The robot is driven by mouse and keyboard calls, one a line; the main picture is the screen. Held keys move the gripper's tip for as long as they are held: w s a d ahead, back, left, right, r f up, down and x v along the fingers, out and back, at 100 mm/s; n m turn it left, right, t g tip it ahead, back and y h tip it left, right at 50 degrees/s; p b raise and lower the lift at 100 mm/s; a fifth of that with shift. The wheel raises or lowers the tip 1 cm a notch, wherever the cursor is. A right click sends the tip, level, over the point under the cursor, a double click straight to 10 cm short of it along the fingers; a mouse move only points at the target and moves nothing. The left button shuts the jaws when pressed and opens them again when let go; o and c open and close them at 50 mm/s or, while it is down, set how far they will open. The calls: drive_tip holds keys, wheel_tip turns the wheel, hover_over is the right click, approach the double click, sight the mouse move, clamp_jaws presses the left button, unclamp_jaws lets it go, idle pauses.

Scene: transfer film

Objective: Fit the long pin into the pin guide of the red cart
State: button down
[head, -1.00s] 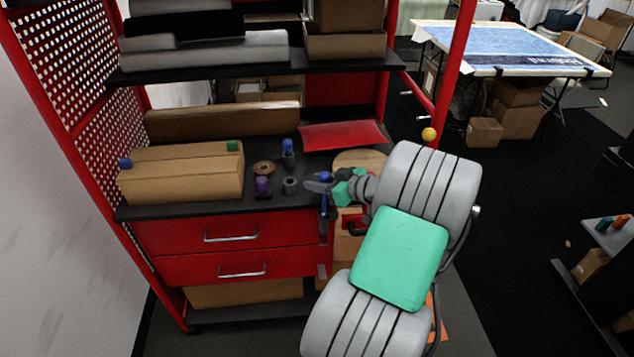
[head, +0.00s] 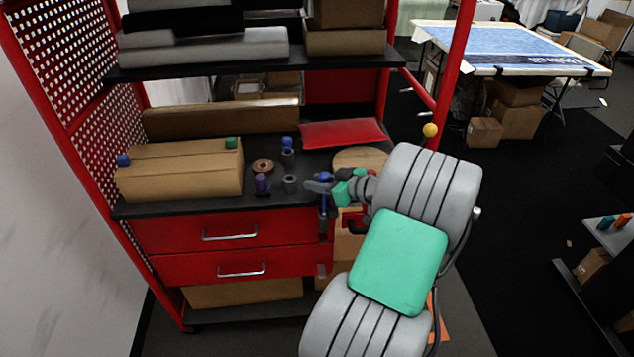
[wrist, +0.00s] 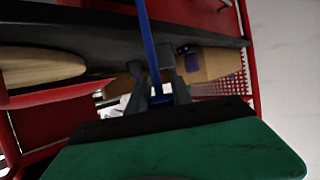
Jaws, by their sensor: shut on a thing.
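The long pin (head: 324,201) is a thin blue rod, upright at the right front corner of the red cart's worktop. In the wrist view the blue pin (wrist: 149,40) runs between the fingers, slightly tilted. My gripper (head: 319,186) is shut on it; the fingers also show in the wrist view (wrist: 153,78). The red cart (head: 180,236) has two drawers. A dark bracket-like part (head: 322,230) by the drawers' right edge, below the pin, may be the pin guide. I cannot tell whether the pin's lower end touches it or is inside it.
A red upright post (head: 452,75) stands behind my arm.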

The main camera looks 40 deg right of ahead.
drive_tip(key=shift+f+b, duration=2.4)
drive_tip(key=shift+f, duration=0.2)
drive_tip(key=c, duration=1.1)
unclamp_jaws()
drive_tip(key=shift+a, duration=0.1)
drive_tip(key=shift+o, duration=0.2)
approach(318, 197)
drive_tip(key=shift+w+a+r+b, duration=0.4)
drive_tip(key=shift+a+r, duration=0.35)
drive_tip(key=shift+a, duration=0.05)
